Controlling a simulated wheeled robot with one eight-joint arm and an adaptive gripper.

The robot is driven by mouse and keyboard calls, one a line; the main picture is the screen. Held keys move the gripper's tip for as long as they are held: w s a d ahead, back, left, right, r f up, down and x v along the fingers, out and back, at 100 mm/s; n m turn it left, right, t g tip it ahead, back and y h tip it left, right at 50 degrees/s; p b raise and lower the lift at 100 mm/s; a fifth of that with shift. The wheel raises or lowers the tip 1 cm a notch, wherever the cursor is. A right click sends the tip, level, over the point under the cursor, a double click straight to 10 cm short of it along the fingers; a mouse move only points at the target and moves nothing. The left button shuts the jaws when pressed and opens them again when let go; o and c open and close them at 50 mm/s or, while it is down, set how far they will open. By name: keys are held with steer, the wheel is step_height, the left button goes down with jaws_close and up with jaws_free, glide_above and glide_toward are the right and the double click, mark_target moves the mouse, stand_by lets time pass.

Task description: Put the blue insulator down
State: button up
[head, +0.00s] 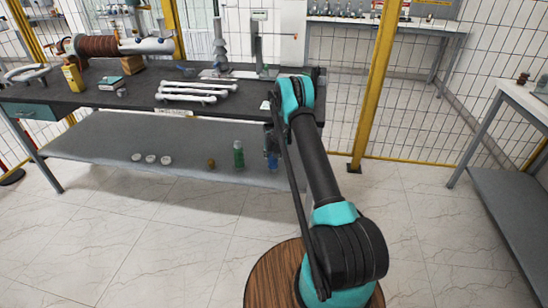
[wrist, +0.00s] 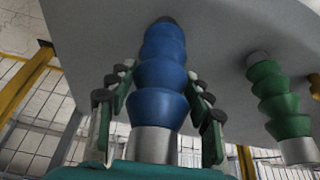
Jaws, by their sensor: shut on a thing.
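The blue insulator (wrist: 160,78) is a ribbed blue body with a silver metal end close to my palm and a dark far tip. My gripper (wrist: 159,88) has a finger on each side of it and is shut on it. In the head view the blue insulator (head: 272,162) shows at the right end of the lower grey shelf (head: 120,142), below my wrist and partly hidden by my arm. Its dark tip points to the shelf surface; whether it touches cannot be told.
A green insulator (wrist: 277,97) stands close by on the shelf, left of the blue one in the head view (head: 238,154). A small brown piece (head: 211,163) and white discs (head: 151,158) stand farther left. The black tabletop (head: 130,95) lies above the shelf.

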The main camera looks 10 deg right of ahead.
steer(key=shift+f, duration=0.85)
steer(key=shift+f, duration=0.15)
steer(key=o, duration=1.6)
